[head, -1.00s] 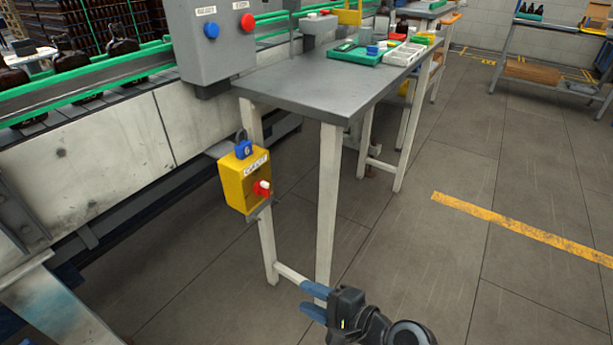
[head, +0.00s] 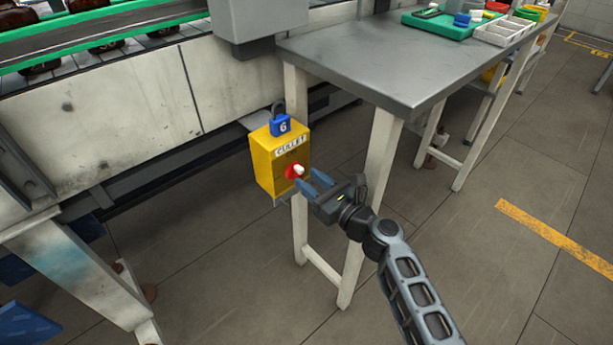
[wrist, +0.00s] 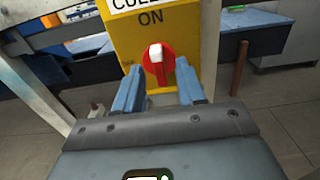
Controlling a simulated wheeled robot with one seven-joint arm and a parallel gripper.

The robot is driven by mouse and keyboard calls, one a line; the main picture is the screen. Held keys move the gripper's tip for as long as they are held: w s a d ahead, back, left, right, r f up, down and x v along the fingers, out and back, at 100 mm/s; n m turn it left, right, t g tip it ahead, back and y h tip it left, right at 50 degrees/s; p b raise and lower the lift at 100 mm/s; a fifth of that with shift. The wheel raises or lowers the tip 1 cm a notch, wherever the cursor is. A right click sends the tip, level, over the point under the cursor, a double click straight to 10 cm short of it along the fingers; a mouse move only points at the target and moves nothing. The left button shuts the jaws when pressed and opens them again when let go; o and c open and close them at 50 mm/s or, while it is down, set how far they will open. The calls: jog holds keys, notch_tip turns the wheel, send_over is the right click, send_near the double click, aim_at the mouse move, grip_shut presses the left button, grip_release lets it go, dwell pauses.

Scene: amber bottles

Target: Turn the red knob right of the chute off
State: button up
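The red knob (head: 294,171) with a white grip bar sits on the front of a yellow box labelled CULLET (head: 268,163). In the wrist view the knob (wrist: 158,62) shows below the word ON, its white bar pointing up toward that word. A blue padlock (head: 281,125) marked 6 is at the top of the box. My gripper (head: 311,184) is just in front of the knob. Its two blue fingers are apart, one to each side of the knob's lower part in the wrist view (wrist: 160,85). Whether they touch the knob cannot be told. No chute can be made out.
A grey-topped table (head: 380,60) with white legs stands behind and right of the box. A green tray (head: 455,24) is on it. The conveyor's pale side panel (head: 95,110) is at left. Floor at right is clear, with a yellow line (head: 555,237).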

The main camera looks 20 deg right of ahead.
aim_at(297, 173)
jog(key=shift+x, duration=1.2)
jog(key=shift+a, duration=0.1)
jog(key=shift+c, duration=0.4)
jog(key=shift+s, duration=0.1)
grip_shut()
